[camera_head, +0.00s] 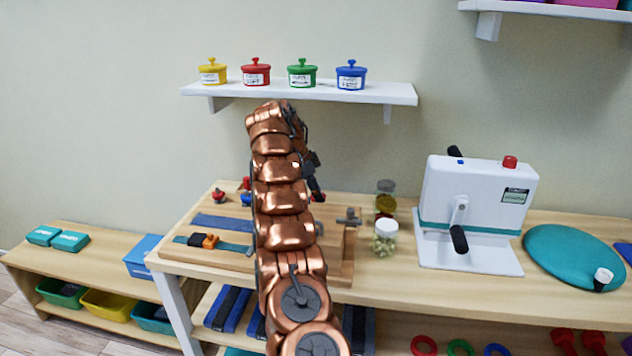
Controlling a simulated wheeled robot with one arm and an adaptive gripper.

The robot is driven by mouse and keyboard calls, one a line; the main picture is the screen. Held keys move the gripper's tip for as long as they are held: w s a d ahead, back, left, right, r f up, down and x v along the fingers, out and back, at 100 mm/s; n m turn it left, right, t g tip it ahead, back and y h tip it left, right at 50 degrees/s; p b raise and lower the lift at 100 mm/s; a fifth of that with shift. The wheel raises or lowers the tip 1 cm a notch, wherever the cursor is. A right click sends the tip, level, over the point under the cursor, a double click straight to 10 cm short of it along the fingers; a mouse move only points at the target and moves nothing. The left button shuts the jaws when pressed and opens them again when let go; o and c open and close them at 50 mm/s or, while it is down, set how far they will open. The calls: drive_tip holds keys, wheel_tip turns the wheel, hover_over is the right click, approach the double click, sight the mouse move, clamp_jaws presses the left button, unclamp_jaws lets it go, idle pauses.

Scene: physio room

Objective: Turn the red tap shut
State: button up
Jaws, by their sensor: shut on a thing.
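My gripper (314,182) shows as a dark shape just right of my copper arm, low over the back of a wooden board (172,247). A grey tap-like fitting (348,217) stands to the right on the board. A red-topped fitting (219,196) stands at the board's back left.
The board lies on a wooden table. Right of it stand a lidded jar (385,238), a white crank machine (475,210) and a teal cushion (572,257). A wall shelf (385,93) with several coloured pots is above. An orange and black buckle (204,241) lies front left.

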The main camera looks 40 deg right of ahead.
drive_tip(key=shift+d+r+m+g+y+p, duration=0.15)
drive_tip(key=shift+m+p, duration=0.5)
drive_tip(key=shift+p, duration=1.25)
drive_tip(key=shift+a+r+m+g+y+p, duration=0.2)
drive_tip(key=shift+m+p, duration=0.45)
drive_tip(key=shift+p, duration=1.25)
drive_tip(key=m+p, duration=0.1)
drive_tip(key=p, duration=0.2)
drive_tip(key=shift+d, duration=0.2)
drive_tip(key=shift+f+m+g+y+p, duration=0.35)
drive_tip(key=shift+m+p, duration=0.25)
drive_tip(key=shift+p, duration=1)
drive_tip(key=o, duration=1.2)
drive_tip(key=shift+c, duration=0.2)
drive_tip(key=shift+a+f+n+b, duration=0.1)
drive_tip(key=shift+f+n+b, duration=0.2)
drive_tip(key=shift+b, duration=0.9)
drive_tip(key=n+b, duration=0.2)
drive_tip(key=b, duration=0.5)
drive_tip(key=n+t+h+b, duration=0.1)
drive_tip(key=n+b, duration=0.1)
drive_tip(key=b, duration=0.5)
drive_tip(key=shift+t, duration=0.3)
